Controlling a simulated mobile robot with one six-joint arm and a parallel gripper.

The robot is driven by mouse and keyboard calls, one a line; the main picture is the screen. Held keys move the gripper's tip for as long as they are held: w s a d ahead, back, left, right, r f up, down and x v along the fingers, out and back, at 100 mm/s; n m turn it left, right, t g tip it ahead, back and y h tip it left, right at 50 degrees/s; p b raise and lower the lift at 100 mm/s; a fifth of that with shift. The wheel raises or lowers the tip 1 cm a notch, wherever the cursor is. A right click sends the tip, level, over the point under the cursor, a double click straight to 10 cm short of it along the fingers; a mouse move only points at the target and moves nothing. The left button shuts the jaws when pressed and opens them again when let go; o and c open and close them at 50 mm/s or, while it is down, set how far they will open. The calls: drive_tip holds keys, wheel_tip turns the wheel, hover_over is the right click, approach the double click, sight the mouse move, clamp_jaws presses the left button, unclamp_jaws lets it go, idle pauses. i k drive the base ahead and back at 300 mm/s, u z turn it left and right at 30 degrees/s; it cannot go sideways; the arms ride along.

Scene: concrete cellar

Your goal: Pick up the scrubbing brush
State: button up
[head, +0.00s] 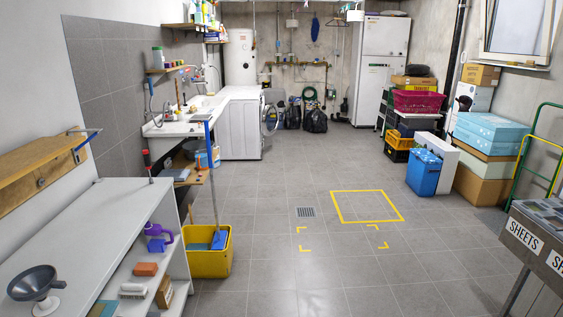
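A small block-shaped thing with a pale, bristle-like side (133,290) lies on the lower shelf of the grey shelf unit (105,215) at the lower left; it looks like the scrubbing brush, but it is small in view. Beside it on the right is a brown wooden-looking block (165,292), partly over the shelf edge in view; I cannot tell if it is also a brush. My gripper is not in view.
An orange block (146,268) and a purple bottle (158,232) are close by on the shelves. A dark funnel (36,283) stands on the unit's top. A yellow mop bucket (208,262) stands at the unit's far end. The tiled floor in the middle is clear.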

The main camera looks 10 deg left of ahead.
sight(192, 110)
drive_tip(key=u, duration=0.05)
drive_tip(key=i, duration=6.3)
